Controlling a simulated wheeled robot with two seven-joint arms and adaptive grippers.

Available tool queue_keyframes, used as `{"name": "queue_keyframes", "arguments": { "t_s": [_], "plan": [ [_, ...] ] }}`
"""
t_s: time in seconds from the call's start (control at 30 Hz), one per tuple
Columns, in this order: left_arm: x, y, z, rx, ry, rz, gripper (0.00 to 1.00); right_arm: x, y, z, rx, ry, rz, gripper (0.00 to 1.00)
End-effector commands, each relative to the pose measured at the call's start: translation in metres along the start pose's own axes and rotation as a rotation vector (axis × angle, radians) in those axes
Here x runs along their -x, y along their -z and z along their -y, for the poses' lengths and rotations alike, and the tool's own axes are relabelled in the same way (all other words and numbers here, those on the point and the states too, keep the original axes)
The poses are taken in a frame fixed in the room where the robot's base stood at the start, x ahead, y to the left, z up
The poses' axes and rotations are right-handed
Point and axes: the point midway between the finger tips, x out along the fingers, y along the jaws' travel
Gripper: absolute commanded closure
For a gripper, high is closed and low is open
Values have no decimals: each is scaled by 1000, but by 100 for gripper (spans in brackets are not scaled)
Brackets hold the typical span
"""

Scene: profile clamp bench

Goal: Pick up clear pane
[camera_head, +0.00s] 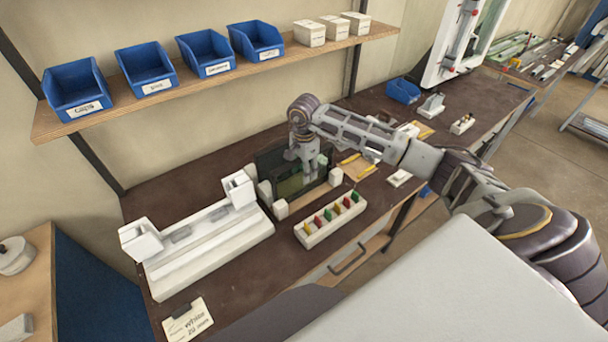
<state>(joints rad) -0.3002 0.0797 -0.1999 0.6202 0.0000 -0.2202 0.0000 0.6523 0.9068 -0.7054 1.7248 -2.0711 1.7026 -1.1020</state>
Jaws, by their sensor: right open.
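A dark, see-through pane (276,168) stands upright between white block-like holders on the bench, left of my right gripper. A greenish see-through area (289,187) shows low in front of it; I cannot tell whether this is a second pane. My right gripper (309,176) points down at the right part of the panes, its fingers open. The fingers overlap the panes in the picture, and I cannot tell whether they touch. My left gripper is not in view.
A white clamp fixture (210,243) lies left of the panes. A white strip with several coloured pieces (330,220) lies in front. A label card (187,321) lies at the near left. Blue bins (77,90) and white boxes (309,33) line the shelf above.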

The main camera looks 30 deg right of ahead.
Motion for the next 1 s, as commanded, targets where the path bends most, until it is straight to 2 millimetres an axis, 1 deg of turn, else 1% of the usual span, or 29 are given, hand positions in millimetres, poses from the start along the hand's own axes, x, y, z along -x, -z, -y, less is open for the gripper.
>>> {"name": "queue_keyframes", "arguments": {
  "t_s": [0.5,0.87,1.0],
  "plan": [
    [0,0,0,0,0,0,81,-2,0,0,0,0,0,54],
    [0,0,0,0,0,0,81,-2,0,0,0,0,0,100],
    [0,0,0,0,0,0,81,-1,0,1,0,3,1,100]
  ]
}}
